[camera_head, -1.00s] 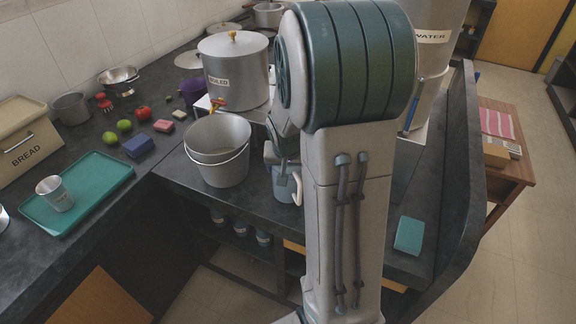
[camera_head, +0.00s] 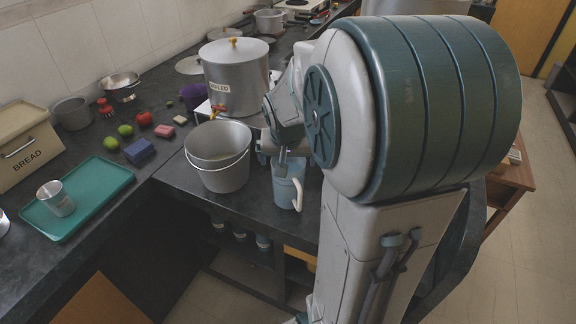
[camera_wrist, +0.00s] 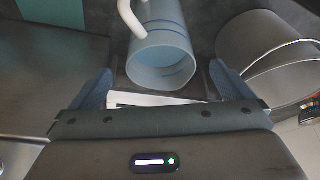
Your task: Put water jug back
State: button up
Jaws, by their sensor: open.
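The water jug (camera_head: 287,186) is light blue with a white handle on its right. It stands upright on the dark counter, right of the steel bucket. My gripper (camera_head: 283,158) is at the jug's upper part, partly hidden by my arm. In the wrist view the jug (camera_wrist: 161,62) shows its open mouth and white handle. My open gripper (camera_wrist: 162,86) has one blue finger on each side of the mouth. A gap shows on both sides, and I cannot tell whether the fingers reach down past the rim.
A steel bucket (camera_head: 217,172) stands close left of the jug; it also shows in the wrist view (camera_wrist: 262,50). Behind is a large canister labelled BOILED (camera_head: 236,92) with a tap. A green tray (camera_head: 98,189) with a steel cup (camera_head: 56,200) lies left. My arm hides the right counter.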

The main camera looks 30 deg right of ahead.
jog(key=s+a+r+n+y, duration=0.1)
jog(key=s+a+n, duration=0.2)
jog(key=s+a, duration=0.3)
jog(key=s+a+r+n+g+y, duration=0.1)
jog(key=s+a+r+n, duration=0.1)
jog(key=s+a, duration=0.4)
jog(key=s, duration=0.3)
jog(key=shift+s+r+n, duration=0.25)
jog(key=shift+s+n, duration=0.1)
jog(key=shift+n, duration=0.05)
jog(key=shift+a, duration=0.1)
